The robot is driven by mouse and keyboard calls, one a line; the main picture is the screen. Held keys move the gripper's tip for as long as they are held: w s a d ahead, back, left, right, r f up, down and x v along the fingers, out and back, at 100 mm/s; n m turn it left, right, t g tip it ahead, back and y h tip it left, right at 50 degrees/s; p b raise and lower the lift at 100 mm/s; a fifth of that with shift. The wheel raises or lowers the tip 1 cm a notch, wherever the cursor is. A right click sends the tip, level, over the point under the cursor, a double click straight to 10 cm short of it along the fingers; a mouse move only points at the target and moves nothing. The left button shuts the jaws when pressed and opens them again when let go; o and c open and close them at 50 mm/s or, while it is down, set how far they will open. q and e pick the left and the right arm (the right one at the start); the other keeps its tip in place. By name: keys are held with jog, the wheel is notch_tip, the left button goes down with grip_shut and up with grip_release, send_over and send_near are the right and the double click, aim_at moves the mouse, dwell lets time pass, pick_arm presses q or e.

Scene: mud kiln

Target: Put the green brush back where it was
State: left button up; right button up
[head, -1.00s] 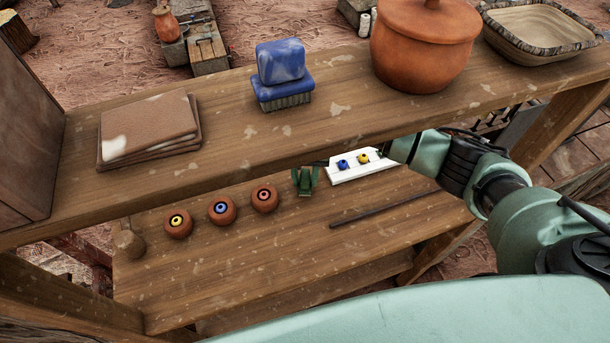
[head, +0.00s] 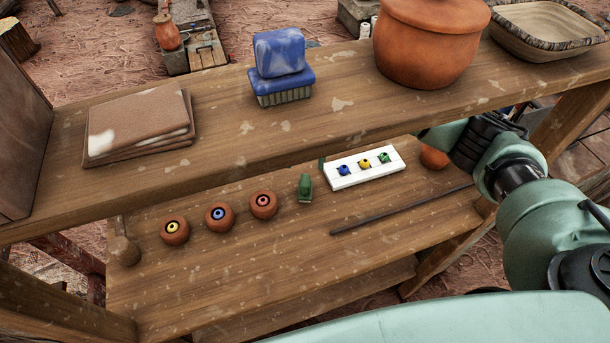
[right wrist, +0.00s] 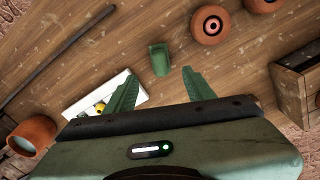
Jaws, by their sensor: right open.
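The small green object (head: 305,188), which I take for the green brush, stands on the lower shelf (head: 250,270) between the row of clay pots and the white paint strip. In the right wrist view the green brush (right wrist: 159,59) sits just beyond my fingertips, on bare wood, apart from them. My right gripper (right wrist: 155,80) is open and empty. In the head view it is mostly hidden by the upper shelf; only a green fingertip (head: 321,163) seems to show. My left gripper is not in view.
Three clay pots with coloured centres (head: 219,215) stand left of the brush. The white strip (head: 365,168) holds blue, yellow and green paints. A dark rod (head: 400,210) and another clay pot (head: 434,157) lie right. The upper shelf (head: 225,130) overhangs, bearing a blue brush (head: 281,68).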

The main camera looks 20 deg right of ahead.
jog(key=shift+r, duration=1.5)
